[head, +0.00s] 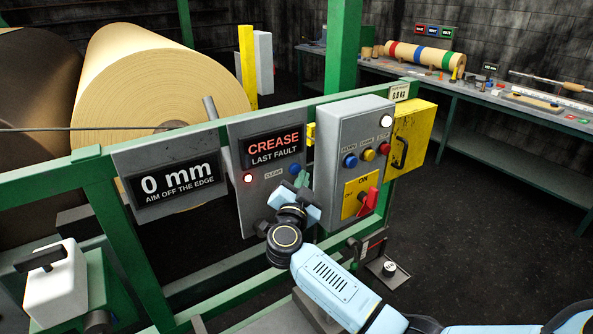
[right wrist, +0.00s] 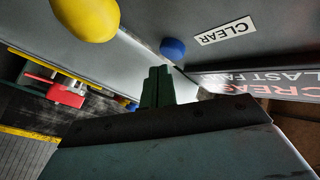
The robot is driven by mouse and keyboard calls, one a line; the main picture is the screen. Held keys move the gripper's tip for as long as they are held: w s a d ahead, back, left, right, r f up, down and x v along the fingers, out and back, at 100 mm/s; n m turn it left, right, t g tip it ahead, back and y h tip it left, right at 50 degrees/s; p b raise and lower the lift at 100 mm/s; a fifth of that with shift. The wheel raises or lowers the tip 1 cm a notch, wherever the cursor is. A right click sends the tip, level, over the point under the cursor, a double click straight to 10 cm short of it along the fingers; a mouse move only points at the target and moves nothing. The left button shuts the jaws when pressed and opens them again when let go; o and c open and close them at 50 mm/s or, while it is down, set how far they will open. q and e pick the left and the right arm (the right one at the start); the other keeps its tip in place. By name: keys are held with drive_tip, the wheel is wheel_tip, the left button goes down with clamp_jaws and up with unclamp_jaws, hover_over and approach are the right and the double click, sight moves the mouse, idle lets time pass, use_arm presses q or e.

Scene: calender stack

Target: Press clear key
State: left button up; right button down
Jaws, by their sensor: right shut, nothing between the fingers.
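The clear key is a blue round button (head: 295,169) on the grey fault panel (head: 250,208), right of the small "CLEAR" label. It also shows in the right wrist view (right wrist: 173,48), beside its white label (right wrist: 227,31). The panel's display (head: 274,147) reads "CREASE LAST FAULT". My right gripper (head: 303,179) is shut and empty, its green fingertips just below and right of the key. In the right wrist view the fingertips (right wrist: 157,76) show close to the key with a small gap in the picture; I cannot tell the depth. My left gripper is not in view.
A grey control box (head: 334,184) with blue, yellow and red buttons and a red switch (head: 368,201) stands close right of the gripper. The green rail (head: 72,180) and a "0 mm" display (head: 178,183) lie left.

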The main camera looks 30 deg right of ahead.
drive_tip(key=shift+w, duration=0.45)
drive_tip(key=shift+w, duration=0.4)
idle(0.8)
idle(0.3)
drive_tip(key=shift+s+p, duration=0.85)
drive_tip(key=shift+p, duration=0.25)
